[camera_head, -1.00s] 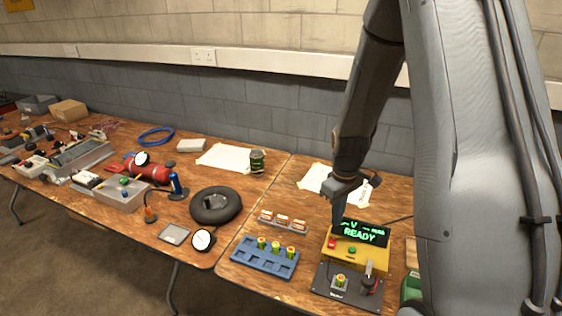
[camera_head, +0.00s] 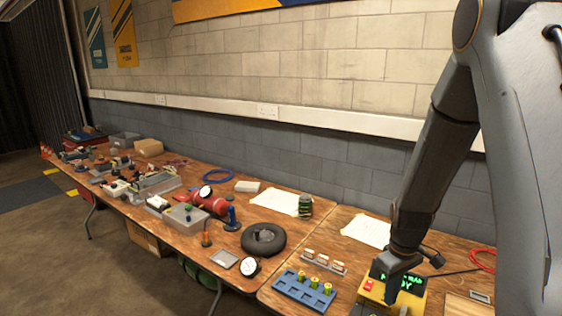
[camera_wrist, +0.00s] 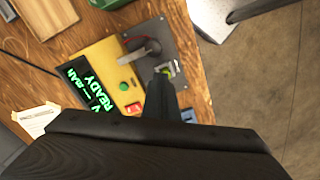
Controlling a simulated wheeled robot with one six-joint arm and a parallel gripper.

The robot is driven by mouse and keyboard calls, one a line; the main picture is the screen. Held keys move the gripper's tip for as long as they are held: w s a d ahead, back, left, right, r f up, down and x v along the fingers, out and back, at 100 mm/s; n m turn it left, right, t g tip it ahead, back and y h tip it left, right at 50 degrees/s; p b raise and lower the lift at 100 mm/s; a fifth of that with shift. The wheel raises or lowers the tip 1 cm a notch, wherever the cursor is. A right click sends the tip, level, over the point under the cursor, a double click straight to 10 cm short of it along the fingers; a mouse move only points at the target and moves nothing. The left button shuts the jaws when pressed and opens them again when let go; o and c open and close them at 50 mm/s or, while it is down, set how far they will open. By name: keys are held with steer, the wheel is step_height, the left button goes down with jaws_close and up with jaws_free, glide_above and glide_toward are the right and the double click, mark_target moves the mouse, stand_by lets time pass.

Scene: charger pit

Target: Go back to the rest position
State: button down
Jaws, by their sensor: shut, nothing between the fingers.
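My gripper (camera_head: 391,283) is at the lower right of the head view, at the end of my dark arm, over the yellow charger box (camera_head: 412,299). The wrist view shows its dark fingers (camera_wrist: 163,78) together, with nothing held. The charger's green display (camera_wrist: 90,85) reads READY, next to a green button (camera_wrist: 124,86) and a red button (camera_wrist: 133,108). In the head view my gripper hides part of the display.
A blue rack (camera_head: 304,290) with several green-yellow cells stands left of the charger. A small tray (camera_head: 324,263) of labelled items lies behind it. A black tyre (camera_head: 263,239) and a round gauge (camera_head: 250,267) are further left. A block wall runs behind the tables.

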steer(key=s+a+r+m+t+b, duration=0.1)
steer(key=s+a+r+m+b, duration=0.2)
steer(key=s+a+r, duration=0.6)
steer(key=s+a+m, duration=0.1)
steer(key=s+m, duration=0.1)
steer(key=s, duration=0.2)
steer(key=shift+r, duration=0.2)
stand_by(0.3)
